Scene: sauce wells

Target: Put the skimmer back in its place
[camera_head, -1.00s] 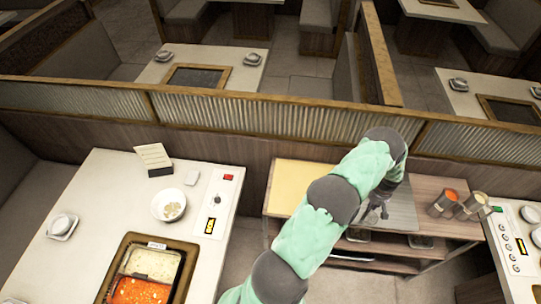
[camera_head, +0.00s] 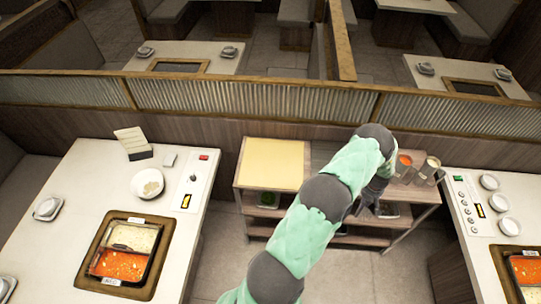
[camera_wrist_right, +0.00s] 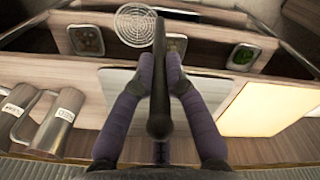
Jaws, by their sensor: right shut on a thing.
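The skimmer shows in the right wrist view: a round wire head (camera_wrist_right: 139,25) at the top and a dark handle (camera_wrist_right: 160,105) running down the middle. My right gripper (camera_wrist_right: 160,65) is shut on the handle, a purple finger on each side. The wire head overlaps the shelf's front area in that view. In the head view, my right gripper (camera_head: 366,203) is over the right part of the shelf unit, largely hidden by my arm. My left gripper is not in view.
The wooden shelf unit (camera_head: 243,180) carries a yellow board (camera_head: 272,162) and metal containers with orange (camera_head: 404,160) and pale (camera_head: 432,163) contents, just right of my gripper. Lower shelves hold dishes. Hotpot tables stand left (camera_head: 75,190) and right (camera_head: 460,215).

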